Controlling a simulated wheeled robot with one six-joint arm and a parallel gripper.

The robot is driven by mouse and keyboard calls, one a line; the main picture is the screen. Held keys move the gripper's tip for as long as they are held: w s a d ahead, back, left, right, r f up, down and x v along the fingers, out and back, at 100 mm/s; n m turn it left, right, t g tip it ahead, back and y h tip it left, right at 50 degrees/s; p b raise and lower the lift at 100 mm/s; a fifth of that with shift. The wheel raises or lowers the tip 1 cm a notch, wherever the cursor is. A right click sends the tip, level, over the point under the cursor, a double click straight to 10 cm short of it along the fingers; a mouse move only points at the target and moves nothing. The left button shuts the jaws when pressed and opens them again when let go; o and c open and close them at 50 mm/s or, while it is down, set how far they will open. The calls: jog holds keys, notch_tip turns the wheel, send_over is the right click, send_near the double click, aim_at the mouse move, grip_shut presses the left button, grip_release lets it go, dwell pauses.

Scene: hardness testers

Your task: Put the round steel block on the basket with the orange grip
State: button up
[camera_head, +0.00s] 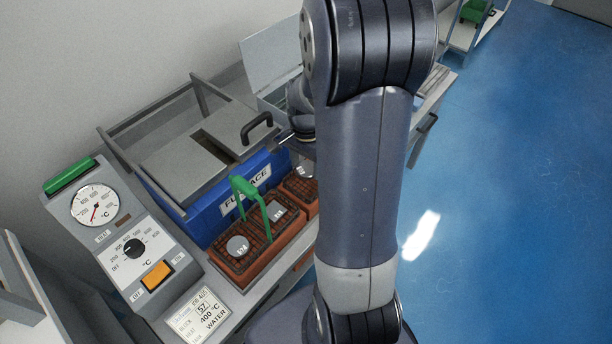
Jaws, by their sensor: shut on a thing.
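A basket (236,270) with a green grip (245,190) stands on the bench in front of the furnace. A round grey block (238,245) lies in its near left part, and another grey block (278,212) lies in its far right part. A second brown basket (300,197) stands behind it to the right, partly covered by my arm. A small grey piece (304,170) shows at it, and its grip is hidden.
A blue furnace (200,217) with a grey lid and black handle (257,127) stands behind the baskets. A control panel (117,240) with dial, knob and orange switch is at the left. A sign (200,314) reads 400 °C and WATER. Blue floor (520,190) is open at right.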

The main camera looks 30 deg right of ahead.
aim_at(306, 169)
jog(key=shift+f+b, duration=0.3)
jog(key=shift+f, duration=1.95)
jog(key=o, duration=1)
jog(key=shift+f, duration=0.15)
notch_tip(306, 169, up, 12)
jog(key=shift+r+p, duration=0.2)
jog(key=shift+p, duration=0.65)
